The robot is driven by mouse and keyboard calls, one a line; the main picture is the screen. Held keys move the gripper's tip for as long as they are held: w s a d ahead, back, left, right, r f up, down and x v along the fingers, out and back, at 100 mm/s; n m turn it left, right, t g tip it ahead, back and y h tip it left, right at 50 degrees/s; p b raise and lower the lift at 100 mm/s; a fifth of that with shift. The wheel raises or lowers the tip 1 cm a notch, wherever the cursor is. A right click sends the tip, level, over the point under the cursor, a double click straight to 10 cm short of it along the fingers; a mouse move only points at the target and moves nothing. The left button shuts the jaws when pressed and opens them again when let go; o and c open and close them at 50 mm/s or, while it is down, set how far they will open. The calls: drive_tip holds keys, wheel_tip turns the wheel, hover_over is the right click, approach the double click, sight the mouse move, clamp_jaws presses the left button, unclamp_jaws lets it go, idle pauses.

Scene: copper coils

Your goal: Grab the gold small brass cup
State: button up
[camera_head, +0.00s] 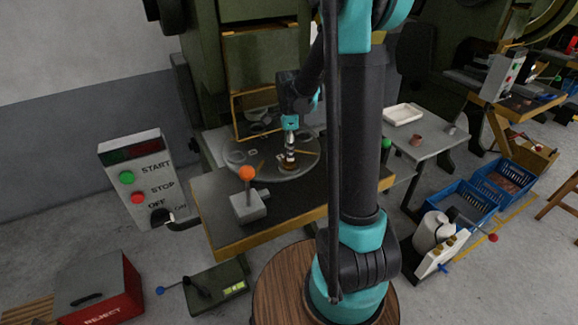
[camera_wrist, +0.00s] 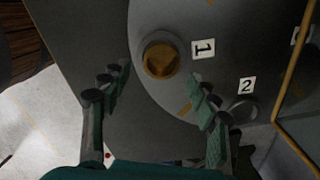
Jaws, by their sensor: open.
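The gold small brass cup (camera_wrist: 160,58) sits on a round grey plate (camera_wrist: 150,100), beside a label marked 1, in the wrist view. My gripper (camera_wrist: 158,80) is open, with a finger on either side and the tips short of the cup in the picture. Nothing is between the fingers. In the head view my gripper (camera_head: 290,158) points down over the round plate (camera_head: 250,172). The cup there is small and partly hidden under the fingers.
A round spot (camera_wrist: 243,110) lies near label 2. A yellow frame (camera_wrist: 292,85) borders the plate's right side in the wrist view. An orange-knobbed lever box (camera_head: 247,207) stands on the bench's front. A side table (camera_head: 430,150) holds a white tray (camera_head: 403,114) and small cups.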

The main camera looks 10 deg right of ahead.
drive_tip(key=shift+w+f, duration=0.1)
drive_tip(key=shift+f, duration=2.6)
drive_tip(key=c, duration=1.3)
drive_tip(key=shift+r, duration=0.15)
